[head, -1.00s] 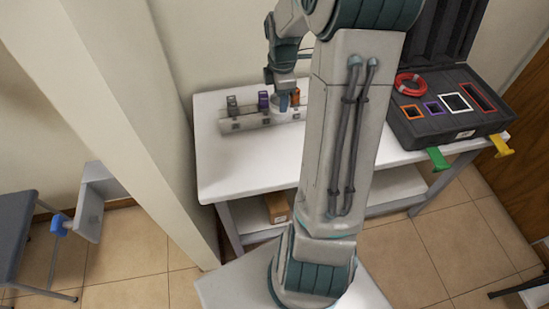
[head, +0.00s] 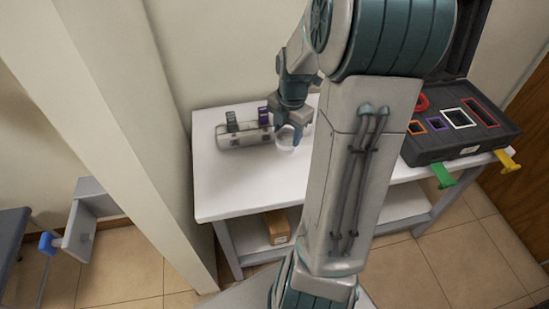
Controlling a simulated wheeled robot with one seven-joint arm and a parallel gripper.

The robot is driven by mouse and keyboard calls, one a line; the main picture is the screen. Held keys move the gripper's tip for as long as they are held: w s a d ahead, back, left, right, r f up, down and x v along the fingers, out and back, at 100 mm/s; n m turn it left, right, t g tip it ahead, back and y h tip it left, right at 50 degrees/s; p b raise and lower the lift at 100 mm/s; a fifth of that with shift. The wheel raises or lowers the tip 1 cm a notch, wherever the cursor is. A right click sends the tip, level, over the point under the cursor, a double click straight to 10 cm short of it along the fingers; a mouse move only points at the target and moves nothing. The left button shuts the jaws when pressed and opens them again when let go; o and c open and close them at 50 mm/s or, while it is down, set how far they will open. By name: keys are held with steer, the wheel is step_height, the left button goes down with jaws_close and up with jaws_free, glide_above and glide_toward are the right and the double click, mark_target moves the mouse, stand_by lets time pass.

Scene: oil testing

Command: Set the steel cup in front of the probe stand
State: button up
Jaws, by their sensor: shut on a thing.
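The steel cup (head: 286,143) shows as a pale round shape on or just above the white table, low between the fingers of my gripper (head: 290,129). My gripper points down and is shut on the cup; the fingers cover part of it. I cannot tell whether the cup's base touches the table. The probe stand (head: 236,141) is a grey block lying to the left of and a little behind the cup. A dark probe (head: 232,121) and a purple probe (head: 264,117) stand upright in it. Its right end is hidden behind my gripper.
The white table (head: 235,185) has clear room in front of the stand. An open black case (head: 455,150) with coloured frames and a red coil (head: 421,102) lies at the right. A brown box (head: 277,228) is on the lower shelf. My arm hides the table's middle.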

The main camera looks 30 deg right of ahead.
steer(key=shift+s+a+f+b, duration=0.2)
steer(key=shift+a+f, duration=0.5)
steer(key=shift+f, duration=0.4)
steer(key=shift+s+a+f+b, duration=0.15)
steer(key=shift+a+f, duration=0.6)
steer(key=shift+f, duration=0.4)
steer(key=shift+s+a+f+b, duration=0.1)
steer(key=shift+a+f+b, duration=0.1)
steer(key=shift+a+f, duration=0.7)
steer(key=shift+d+f, duration=0.2)
steer(key=shift+f, duration=0.15)
steer(key=o, duration=1)
